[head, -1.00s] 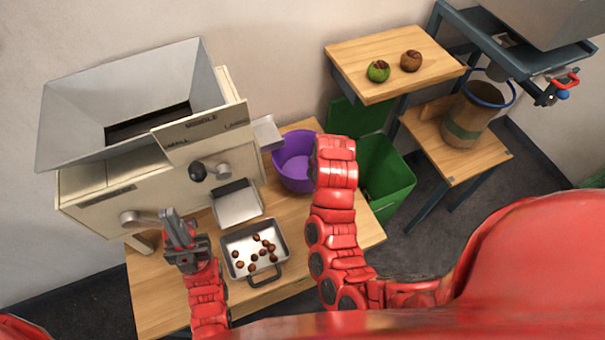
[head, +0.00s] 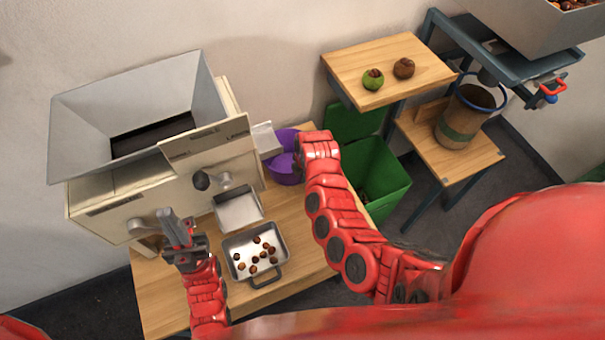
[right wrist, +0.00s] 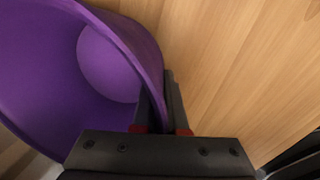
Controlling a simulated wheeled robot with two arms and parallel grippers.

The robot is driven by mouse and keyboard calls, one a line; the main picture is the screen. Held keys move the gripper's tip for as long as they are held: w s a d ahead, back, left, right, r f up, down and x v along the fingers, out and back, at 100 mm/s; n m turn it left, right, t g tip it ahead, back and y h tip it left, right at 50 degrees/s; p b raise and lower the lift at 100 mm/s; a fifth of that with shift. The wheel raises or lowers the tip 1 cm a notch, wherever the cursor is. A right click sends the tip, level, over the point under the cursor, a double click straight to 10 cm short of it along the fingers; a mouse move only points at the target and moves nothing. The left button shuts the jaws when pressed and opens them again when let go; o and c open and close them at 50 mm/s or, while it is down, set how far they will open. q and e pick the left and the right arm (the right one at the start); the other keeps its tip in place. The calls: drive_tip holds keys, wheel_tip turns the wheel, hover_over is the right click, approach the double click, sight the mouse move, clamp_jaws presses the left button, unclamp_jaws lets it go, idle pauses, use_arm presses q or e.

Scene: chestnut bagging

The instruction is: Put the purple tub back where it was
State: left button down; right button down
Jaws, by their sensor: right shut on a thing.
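The purple tub (head: 287,172) stands at the back of the wooden table, right beside the machine, partly hidden under the machine's grey side chute (head: 265,140). In the right wrist view the tub (right wrist: 50,85) looks empty, with wood close below it. My right gripper (right wrist: 160,108) is shut on the tub's rim, one finger inside and one outside. In the head view my right arm hides this gripper. I cannot tell whether the tub touches the table. My left gripper (head: 177,228) is empty in front of the machine, near its lower lever, with its fingers apart.
A metal tray (head: 281,243) with several chestnuts lies on the table (head: 165,290), below a small metal outlet (head: 238,210). A green bin (head: 384,178) stands right of the table. A wooden shelf (head: 345,62) holds two round burrs.

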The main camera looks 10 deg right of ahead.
drive_tip(key=shift+f, duration=0.15)
drive_tip(key=c, duration=1)
unclamp_jaws()
drive_tip(key=shift+o, duration=0.2)
drive_tip(key=r, duration=0.3)
drive_tip(key=r+b, duration=0.1)
drive_tip(key=r, duration=0.2)
drive_tip(key=s+r+b, duration=0.1)
drive_tip(key=r, duration=0.1)
drive_tip(key=shift+s+d+r, duration=0.1)
drive_tip(key=shift+d+r, duration=0.1)
drive_tip(key=shift+r, duration=0.2)
drive_tip(key=r, duration=0.3)
drive_tip(key=shift+s+d+p, duration=0.1)
drive_tip(key=shift+s+p, duration=0.25)
drive_tip(key=shift+p, duration=0.05)
